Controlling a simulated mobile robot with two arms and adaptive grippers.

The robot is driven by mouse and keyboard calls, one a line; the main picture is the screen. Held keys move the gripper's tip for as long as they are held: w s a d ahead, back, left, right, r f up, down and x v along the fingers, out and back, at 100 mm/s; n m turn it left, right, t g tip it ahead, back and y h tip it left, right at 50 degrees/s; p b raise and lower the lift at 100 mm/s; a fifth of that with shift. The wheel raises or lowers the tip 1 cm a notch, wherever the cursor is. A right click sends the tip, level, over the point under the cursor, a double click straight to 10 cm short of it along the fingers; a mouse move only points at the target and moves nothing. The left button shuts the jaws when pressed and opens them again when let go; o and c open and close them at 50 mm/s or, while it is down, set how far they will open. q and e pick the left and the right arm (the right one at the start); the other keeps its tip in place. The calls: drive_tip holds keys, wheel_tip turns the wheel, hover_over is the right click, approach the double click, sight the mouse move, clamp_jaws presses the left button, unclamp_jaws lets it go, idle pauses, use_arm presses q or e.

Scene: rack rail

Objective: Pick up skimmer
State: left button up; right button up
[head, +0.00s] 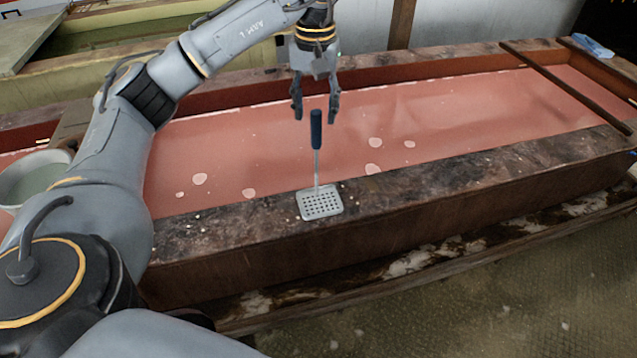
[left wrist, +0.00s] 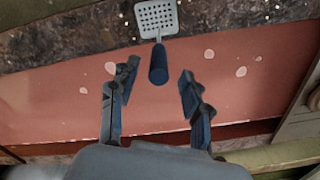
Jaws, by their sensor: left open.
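The skimmer (head: 320,204) has a square perforated metal head, a thin shaft and a dark blue handle. In the head view its head rests on the near rim of the trough and its handle reaches out over the pink surface. It also shows at the top of the left wrist view (left wrist: 157,18). My left gripper (head: 316,113) is open and empty, just above the handle end. In the left wrist view the handle end lies between and ahead of the two fingertips (left wrist: 156,77), apart from both. My right gripper is not in view.
A long trough (head: 420,184) with a dark rim holds pink liquid with several pale spots. A bar (head: 566,85) crosses its right end, near a blue cloth (head: 592,46). A bowl (head: 35,172) stands at the left. The rim right of the skimmer is clear.

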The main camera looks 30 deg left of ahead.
sight(316, 142)
use_arm(q)
drive_tip(key=shift+f, duration=0.55)
drive_tip(key=shift+s+f+p, duration=0.1)
drive_tip(key=shift+f+p, duration=0.2)
drive_tip(key=shift+p, duration=0.05)
wheel_tip(316, 142, down, 4)
drive_tip(key=shift+d+r+p, duration=0.15)
drive_tip(key=shift+r+p, duration=0.05)
drive_tip(key=shift+p, duration=0.75)
drive_tip(key=shift+f, duration=0.5)
clamp_jaws()
